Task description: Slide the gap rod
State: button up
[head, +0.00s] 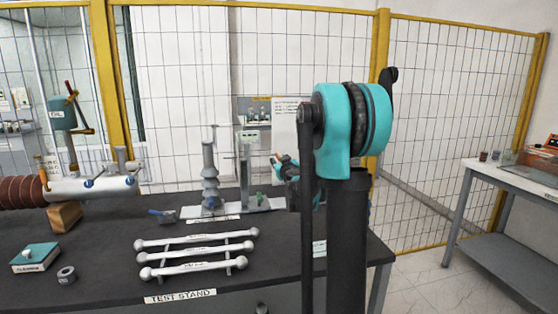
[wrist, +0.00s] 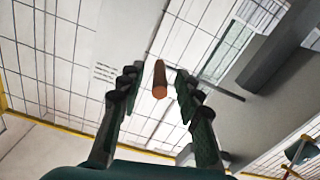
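In the wrist view, a copper-brown rod (wrist: 159,80), which looks like the gap rod, points its round end toward me. My gripper (wrist: 157,82) is open, with a dark finger on either side of the rod and visible space between each finger and the rod. How deep the rod reaches between the fingers is hard to tell. In the head view, a stand with a grey ribbed post (head: 210,172) and a thinner upright (head: 245,170) is on the dark test bench (head: 110,220). My own teal and black arm partly blocks the area to its right.
White rods (head: 195,252) lie across supports at the front of the bench. A teal-topped box (head: 35,257) and a grey ring (head: 67,275) are at left. A brown ribbed bushing (head: 20,192) is at far left. A yellow-framed mesh fence (head: 455,100) stands behind.

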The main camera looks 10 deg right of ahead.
jog(key=shift+w, duration=0.55)
grip_shut()
